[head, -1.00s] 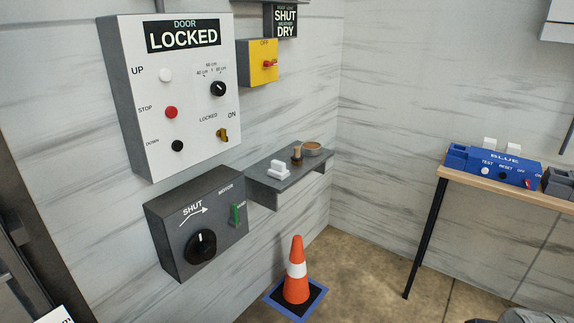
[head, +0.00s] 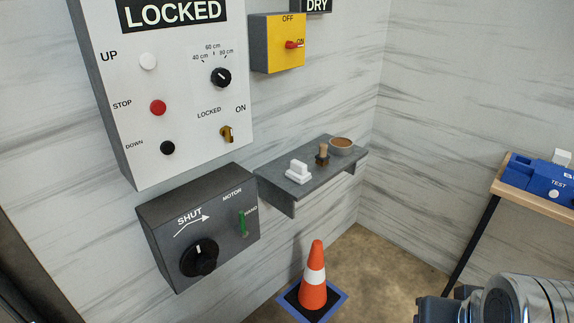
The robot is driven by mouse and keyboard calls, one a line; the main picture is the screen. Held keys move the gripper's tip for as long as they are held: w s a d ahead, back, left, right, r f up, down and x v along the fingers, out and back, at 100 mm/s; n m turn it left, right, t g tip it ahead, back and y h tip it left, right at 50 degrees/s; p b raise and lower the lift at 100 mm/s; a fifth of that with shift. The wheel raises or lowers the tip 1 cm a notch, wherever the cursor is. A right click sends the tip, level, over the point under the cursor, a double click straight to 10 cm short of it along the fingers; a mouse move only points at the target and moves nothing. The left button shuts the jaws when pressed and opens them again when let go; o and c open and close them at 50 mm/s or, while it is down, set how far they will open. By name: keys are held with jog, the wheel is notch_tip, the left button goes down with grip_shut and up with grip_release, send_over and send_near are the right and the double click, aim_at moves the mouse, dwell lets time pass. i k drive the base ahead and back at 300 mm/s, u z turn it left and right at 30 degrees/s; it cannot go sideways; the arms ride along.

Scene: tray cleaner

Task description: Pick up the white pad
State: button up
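The white pad (head: 299,171) sits on the left part of a small grey wall shelf (head: 328,178). It looks like a white block with a raised grip on top. A small brown peg-like item (head: 322,154) on a dark base and a round tan bowl (head: 341,145) stand to its right on the same shelf. Part of my arm shows at the bottom right corner, well apart from the pad. My gripper's fingers are not visible.
An orange and white cone (head: 313,280) stands on the floor below the shelf. A dark motor box (head: 225,225) and a white door panel (head: 185,90) are on the wall to the left. A wooden table (head: 510,190) with a blue device (head: 540,182) is at right.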

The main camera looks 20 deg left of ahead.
aim_at(298, 173)
jog(key=u, duration=0.35)
jog(key=i, duration=0.7)
jog(key=u, duration=1.05)
jog(key=i, duration=0.75)
jog(key=u, duration=0.4)
